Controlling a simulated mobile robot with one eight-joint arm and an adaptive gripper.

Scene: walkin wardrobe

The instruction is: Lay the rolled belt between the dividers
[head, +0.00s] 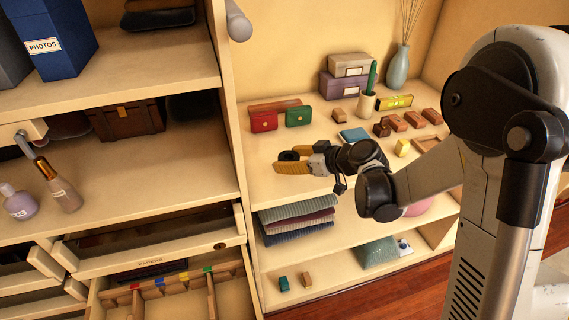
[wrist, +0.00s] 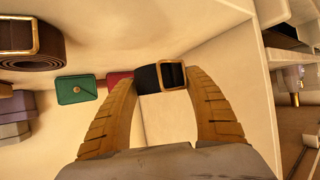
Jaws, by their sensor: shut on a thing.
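My gripper (head: 283,161) has yellow-brown fingers and is shut on a rolled black belt (head: 288,155). In the wrist view the belt (wrist: 148,79), with its gold buckle, sits between the fingertips (wrist: 163,77). In the head view the gripper is in the air in front of the right-hand shelf, above the folded cloths. An open drawer (head: 246,303) with wooden dividers (head: 212,294) and red, blue, yellow and green tabs is at the lower left, below and left of the gripper. Its front is cut off by the picture edge.
A second rolled belt, brown (wrist: 38,62), lies on the shelf in the wrist view. Red (head: 263,121) and green (head: 298,116) purses stand behind the gripper. Another drawer (head: 150,259) sticks out above the divided one. A vertical panel (head: 228,100) separates the shelving bays.

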